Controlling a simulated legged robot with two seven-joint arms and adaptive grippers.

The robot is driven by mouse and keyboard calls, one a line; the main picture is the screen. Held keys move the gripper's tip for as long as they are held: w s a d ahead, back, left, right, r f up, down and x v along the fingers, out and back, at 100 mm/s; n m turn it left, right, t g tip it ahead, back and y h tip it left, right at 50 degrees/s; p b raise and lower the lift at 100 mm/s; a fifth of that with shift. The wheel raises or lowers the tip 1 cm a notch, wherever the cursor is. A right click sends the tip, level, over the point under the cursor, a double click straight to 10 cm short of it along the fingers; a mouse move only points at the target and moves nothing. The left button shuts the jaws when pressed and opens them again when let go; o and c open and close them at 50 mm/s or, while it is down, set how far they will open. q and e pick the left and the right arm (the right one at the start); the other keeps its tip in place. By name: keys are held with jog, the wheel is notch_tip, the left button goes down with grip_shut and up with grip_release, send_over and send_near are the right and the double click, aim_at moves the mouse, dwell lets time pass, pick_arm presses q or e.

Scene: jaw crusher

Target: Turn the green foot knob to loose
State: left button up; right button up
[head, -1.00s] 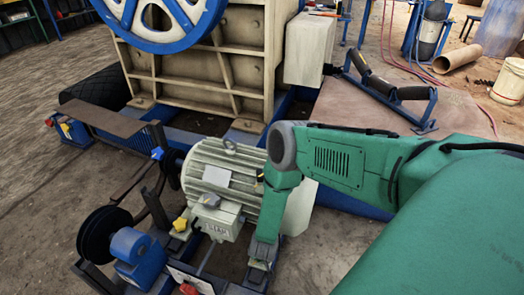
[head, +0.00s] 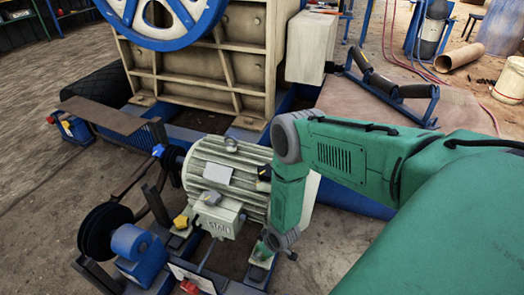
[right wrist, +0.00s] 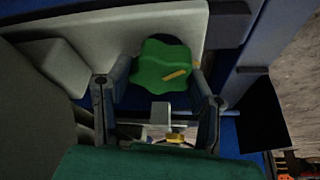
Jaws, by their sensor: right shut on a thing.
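The green foot knob (right wrist: 150,62) is a lobed green knob with a yellow mark, in the right wrist view. My right gripper (right wrist: 160,76) has one finger on each side of it and is shut on it. The knob sits by a pale motor foot. In the head view my right arm reaches down at the near right corner of the grey motor (head: 228,175). The arm's end hides much of that corner, so the grip is not clear there. My left gripper is not in view.
A blue knob (head: 157,151) is at the motor's far left. A belt pulley (head: 105,232) stands left. The crusher body (head: 200,75) rises behind.

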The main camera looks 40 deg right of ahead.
jog(key=shift+s+d+n, duration=0.15)
jog(key=shift+d+n, duration=0.15)
jog(key=shift+n, duration=0.2)
jog(key=o, duration=1.2)
jog(key=shift+c, duration=0.2)
jog(key=shift+a, duration=0.1)
jog(key=shift+r, duration=0.3)
jog(key=v, duration=0.4)
jog(key=shift+d+r, duration=0.15)
jog(key=shift+d, duration=0.05)
jog(key=s+d, duration=0.2)
jog(key=s, duration=1)
jog(key=shift+d, duration=0.3)
jog(key=shift+w, duration=0.1)
